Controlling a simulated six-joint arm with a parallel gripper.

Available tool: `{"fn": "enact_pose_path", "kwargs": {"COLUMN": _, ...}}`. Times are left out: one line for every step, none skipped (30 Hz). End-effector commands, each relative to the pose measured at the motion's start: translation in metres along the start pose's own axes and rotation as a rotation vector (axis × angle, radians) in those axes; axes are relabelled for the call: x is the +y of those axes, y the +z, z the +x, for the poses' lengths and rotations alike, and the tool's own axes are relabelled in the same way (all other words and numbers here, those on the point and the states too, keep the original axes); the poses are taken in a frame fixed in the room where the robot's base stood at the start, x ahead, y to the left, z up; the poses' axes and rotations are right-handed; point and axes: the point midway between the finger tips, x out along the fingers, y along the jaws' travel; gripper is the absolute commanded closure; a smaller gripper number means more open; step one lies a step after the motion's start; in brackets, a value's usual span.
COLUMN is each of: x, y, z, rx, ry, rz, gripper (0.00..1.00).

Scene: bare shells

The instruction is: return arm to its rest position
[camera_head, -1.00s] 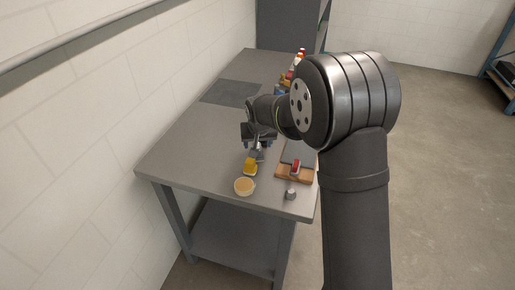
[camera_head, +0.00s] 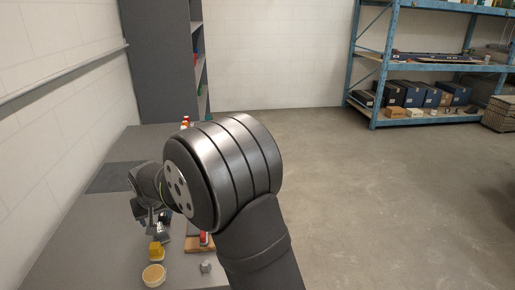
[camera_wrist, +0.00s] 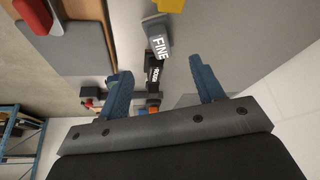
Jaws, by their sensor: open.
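My gripper (camera_head: 150,217) is above the grey table (camera_head: 65,250) at the left of the head view, partly hidden by my own arm. In the wrist view my gripper (camera_wrist: 164,82) shows two blue fingers spread apart with no object held. A grey block marked "FINE" (camera_wrist: 158,44) and dark labelled items (camera_wrist: 153,72) show beyond and between the fingers; I cannot tell their distance from them.
A yellow block (camera_head: 156,250), a round tan-topped container (camera_head: 153,275), a small grey piece (camera_head: 206,266) and a wooden board (camera_head: 198,247) are on the near table. A tall grey cabinet (camera_head: 160,65) stands behind. Blue shelving (camera_head: 385,60) is right; the floor between is clear.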

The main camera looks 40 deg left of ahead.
Motion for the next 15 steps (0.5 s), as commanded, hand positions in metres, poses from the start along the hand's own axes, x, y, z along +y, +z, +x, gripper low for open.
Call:
{"fn": "enact_pose_path", "kwargs": {"x": 0.0, "y": 0.001, "z": 0.009, "rx": -0.004, "ry": 0.001, "rz": 0.0, "gripper": 0.39}}
{"fn": "enact_pose_path", "kwargs": {"x": 0.0, "y": 0.001, "z": 0.013, "rx": -0.004, "ry": 0.001, "rz": 0.0, "gripper": 0.39}}
{"fn": "enact_pose_path", "kwargs": {"x": 0.0, "y": 0.001, "z": 0.021, "rx": -0.005, "ry": 0.001, "rz": 0.0, "gripper": 0.39}}
{"fn": "enact_pose_path", "kwargs": {"x": 0.0, "y": 0.001, "z": 0.026, "rx": -0.004, "ry": 0.001, "rz": 0.0, "gripper": 0.39}}
{"fn": "enact_pose_path", "kwargs": {"x": 0.0, "y": 0.001, "z": 0.032, "rx": -0.004, "ry": 0.001, "rz": 0.0, "gripper": 0.39}}
{"fn": "enact_pose_path", "kwargs": {"x": 0.001, "y": 0.001, "z": 0.039, "rx": -0.004, "ry": 0.001, "rz": 0.0, "gripper": 0.39}}
{"fn": "enact_pose_path", "kwargs": {"x": 0.001, "y": 0.001, "z": 0.045, "rx": -0.004, "ry": 0.001, "rz": 0.001, "gripper": 0.39}}
{"fn": "enact_pose_path", "kwargs": {"x": 0.001, "y": 0.001, "z": 0.05, "rx": -0.003, "ry": 0.001, "rz": 0.001, "gripper": 0.39}}
{"fn": "enact_pose_path", "kwargs": {"x": 0.001, "y": 0.001, "z": 0.058, "rx": -0.004, "ry": 0.001, "rz": 0.001, "gripper": 0.39}}
{"fn": "enact_pose_path", "kwargs": {"x": 0.001, "y": 0.001, "z": 0.063, "rx": -0.004, "ry": 0.001, "rz": 0.001, "gripper": 0.39}}
{"fn": "enact_pose_path", "kwargs": {"x": 0.001, "y": 0.001, "z": 0.068, "rx": -0.004, "ry": 0.001, "rz": 0.001, "gripper": 0.39}}
{"fn": "enact_pose_path", "kwargs": {"x": 0.001, "y": 0.001, "z": 0.076, "rx": -0.003, "ry": 0.001, "rz": 0.0, "gripper": 0.39}}
{"fn": "enact_pose_path", "kwargs": {"x": 0.001, "y": 0.001, "z": 0.081, "rx": -0.002, "ry": 0.001, "rz": 0.0, "gripper": 0.39}}
{"fn": "enact_pose_path", "kwargs": {"x": 0.001, "y": 0.001, "z": 0.086, "rx": -0.003, "ry": 0.001, "rz": 0.0, "gripper": 0.39}}
{"fn": "enact_pose_path", "kwargs": {"x": 0.001, "y": 0.001, "z": 0.093, "rx": -0.003, "ry": 0.001, "rz": 0.0, "gripper": 0.39}}
